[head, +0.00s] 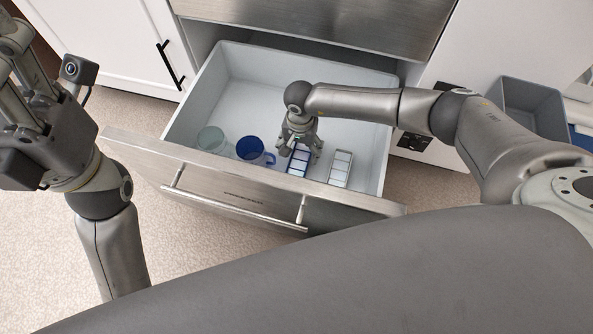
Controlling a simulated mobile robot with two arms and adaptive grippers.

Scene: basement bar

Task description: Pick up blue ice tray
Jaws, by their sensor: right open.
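The blue ice tray (298,161) lies in the open drawer (230,85), near its front wall. My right gripper (299,150) reaches down into the drawer, open, with its fingers at the blue ice tray and covering its far part. I cannot tell whether the fingers touch it. My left gripper (22,95) is up at the left edge of the view, outside the drawer and far from the tray. How far its fingers are apart is unclear.
A white ice tray (340,168) lies just right of the blue one. A blue mug (251,150) and a pale green cup (211,139) stand to the left. The drawer's back left is bare. A grey bin (530,105) stands at the right.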

